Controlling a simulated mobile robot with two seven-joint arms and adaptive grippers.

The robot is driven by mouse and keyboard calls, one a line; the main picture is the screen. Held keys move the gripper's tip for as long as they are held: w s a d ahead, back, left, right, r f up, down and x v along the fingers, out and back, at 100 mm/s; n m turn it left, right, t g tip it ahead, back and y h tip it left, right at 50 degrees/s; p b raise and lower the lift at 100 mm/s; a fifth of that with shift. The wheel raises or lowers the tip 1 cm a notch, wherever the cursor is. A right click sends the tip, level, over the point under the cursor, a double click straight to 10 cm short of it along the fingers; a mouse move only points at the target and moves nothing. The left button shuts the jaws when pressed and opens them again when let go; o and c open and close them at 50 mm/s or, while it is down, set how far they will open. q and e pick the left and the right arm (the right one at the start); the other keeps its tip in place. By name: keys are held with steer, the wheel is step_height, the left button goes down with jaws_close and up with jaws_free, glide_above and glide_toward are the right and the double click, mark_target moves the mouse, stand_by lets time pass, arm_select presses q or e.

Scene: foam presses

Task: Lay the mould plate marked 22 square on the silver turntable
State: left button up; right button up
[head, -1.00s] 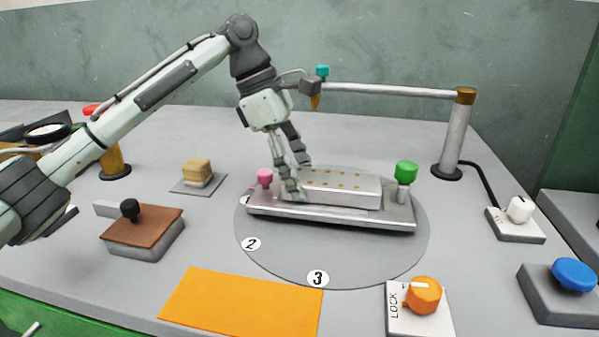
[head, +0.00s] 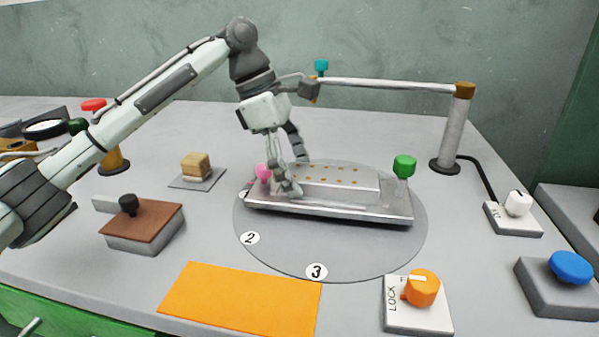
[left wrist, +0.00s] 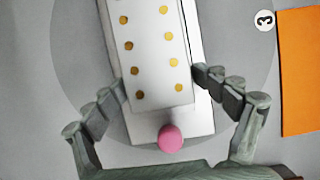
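The mould plate (head: 340,178) is a pale block with rows of brass dots; I cannot read a number on it. It lies lengthwise along a silver bed with a pink knob (head: 263,172) and a green knob (head: 404,166), on the round grey turntable (head: 330,255). My left gripper (head: 293,172) is down at the plate's pink-knob end, one finger on each long side. In the left wrist view the plate (left wrist: 150,55) lies between the fingertips (left wrist: 160,80), which are at its edges; I cannot tell whether they press. My right gripper is out of view.
A pole with a horizontal arm (head: 390,86) reaches behind the plate towards my gripper. A brown-topped block (head: 150,226) and a tan block (head: 196,166) stand left. An orange mat (head: 240,300), a LOCK knob (head: 422,287) and a blue button (head: 572,267) are in front.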

arm_select(q)
steer(key=shift+a+f, duration=0.1)
steer(key=v, duration=1.3)
steer(key=shift+d+r, duration=0.35)
stand_by(0.7)
